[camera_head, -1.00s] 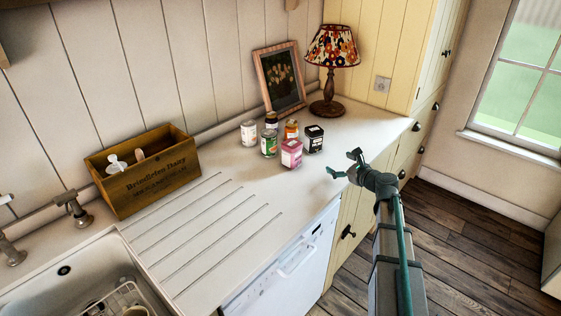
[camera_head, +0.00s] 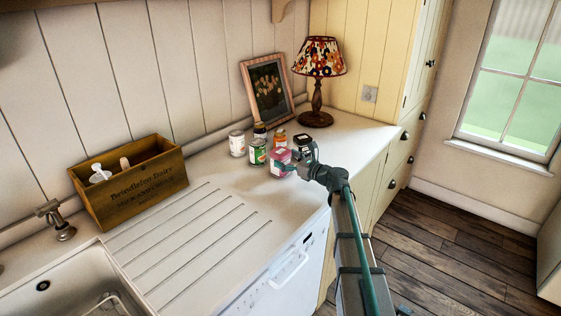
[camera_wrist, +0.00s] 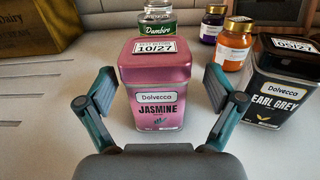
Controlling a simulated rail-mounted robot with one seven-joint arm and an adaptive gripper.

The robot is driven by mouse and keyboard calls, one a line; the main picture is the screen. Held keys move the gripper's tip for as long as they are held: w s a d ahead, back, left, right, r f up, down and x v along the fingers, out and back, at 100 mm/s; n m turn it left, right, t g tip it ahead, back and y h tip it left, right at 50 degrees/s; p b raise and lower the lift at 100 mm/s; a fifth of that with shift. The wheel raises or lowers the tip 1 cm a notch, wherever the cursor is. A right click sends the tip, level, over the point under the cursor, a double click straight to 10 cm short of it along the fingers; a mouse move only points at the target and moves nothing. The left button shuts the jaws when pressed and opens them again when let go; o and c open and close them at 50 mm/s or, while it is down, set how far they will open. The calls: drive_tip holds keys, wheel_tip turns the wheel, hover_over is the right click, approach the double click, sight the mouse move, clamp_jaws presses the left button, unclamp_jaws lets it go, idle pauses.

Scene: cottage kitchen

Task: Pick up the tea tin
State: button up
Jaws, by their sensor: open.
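Two tea tins stand upright on the white worktop: a pink one labelled Jasmine (camera_wrist: 156,88) and a black one labelled Earl Grey (camera_wrist: 273,90). In the head view the pink tin (camera_head: 279,158) is nearer the worktop's front, and the black tin (camera_head: 305,143) is partly behind my gripper. My gripper (camera_head: 296,165) is open and empty. In the wrist view its fingers are spread to the left and right of the pink tin, which appears between and just beyond them. I cannot tell whether they touch it. The Earl Grey tin is outside the right finger.
A white can (camera_head: 237,143) stands to the left. A lamp (camera_head: 317,95) and picture frame (camera_head: 267,90) stand behind. A wooden crate (camera_head: 132,190) is farther left.

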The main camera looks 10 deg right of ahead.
drive_tip(key=x, duration=0.2)
drive_tip(key=p+x, duration=0.1)
drive_tip(key=x, duration=0.2)
drive_tip(key=shift+s+a+f, duration=0.1)
drive_tip(key=shift+s+f, duration=0.05)
drive_tip(key=shift+f, duration=0.05)
drive_tip(key=c, duration=1.2)
drive_tip(key=shift+r, duration=0.1)
drive_tip(key=shift+c, duration=0.3)
